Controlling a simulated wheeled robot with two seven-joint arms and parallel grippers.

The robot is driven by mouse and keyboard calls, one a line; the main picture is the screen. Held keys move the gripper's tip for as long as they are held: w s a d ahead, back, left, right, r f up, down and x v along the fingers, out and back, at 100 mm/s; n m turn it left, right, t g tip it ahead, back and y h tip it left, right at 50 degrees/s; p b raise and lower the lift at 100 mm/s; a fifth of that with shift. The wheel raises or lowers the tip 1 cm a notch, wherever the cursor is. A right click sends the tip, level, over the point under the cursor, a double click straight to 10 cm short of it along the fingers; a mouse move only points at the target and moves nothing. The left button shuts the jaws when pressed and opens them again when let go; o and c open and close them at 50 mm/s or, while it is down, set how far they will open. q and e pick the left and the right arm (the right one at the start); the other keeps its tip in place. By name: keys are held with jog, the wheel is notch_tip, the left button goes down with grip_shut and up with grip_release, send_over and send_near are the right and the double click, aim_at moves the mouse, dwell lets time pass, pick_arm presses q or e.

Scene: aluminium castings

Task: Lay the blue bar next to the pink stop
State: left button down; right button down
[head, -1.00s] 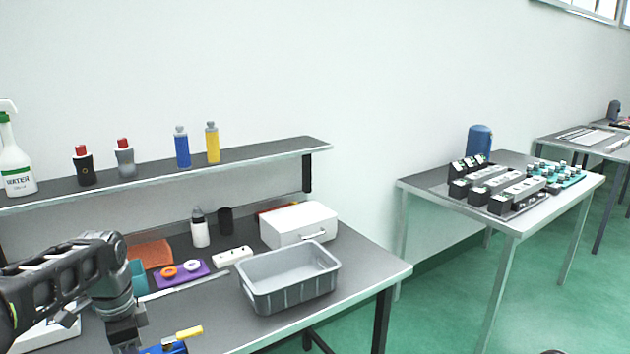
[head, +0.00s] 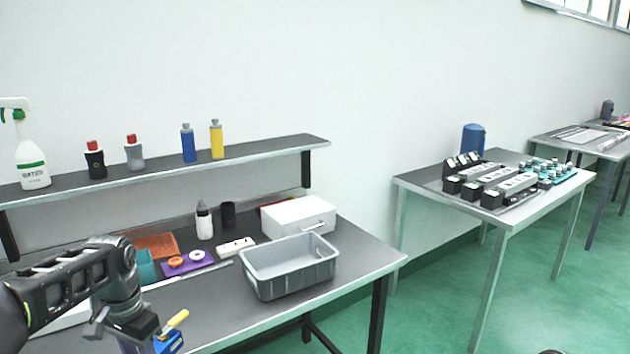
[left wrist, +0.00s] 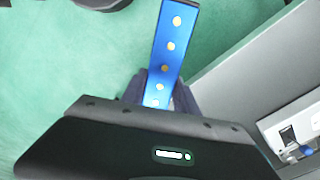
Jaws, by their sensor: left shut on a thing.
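The blue bar (left wrist: 171,45) has a row of round yellowish spots along its face. In the left wrist view it sticks out from between my left gripper's fingers (left wrist: 160,100), with green floor behind it. In the head view my left gripper (head: 143,338) is low at the left, by the front of the near table, shut on the bar. A blue piece (head: 168,343) shows beside its fingers; most of the bar is hidden or out of frame there. I cannot make out the pink stop in either view. My right gripper is not in view.
On the near table are a grey bin (head: 290,268), a white case (head: 298,217), a purple tray with rings (head: 174,271) and a white power strip (head: 236,246). A yellow piece (head: 177,319) shows beside my gripper. A shelf (head: 260,151) with bottles runs behind.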

pick_arm(q)
jog(key=w+d+f+n, duration=0.1)
jog(key=d+f, duration=0.2)
jog(key=d, duration=0.5)
jog(key=w+d+f+n, duration=0.1)
jog(key=d+f, duration=0.3)
jog(key=d, duration=0.4)
jog(key=shift+w+d+f+n, duration=0.15)
jog(key=shift+w+d+n, duration=0.15)
jog(key=shift+n, duration=0.5)
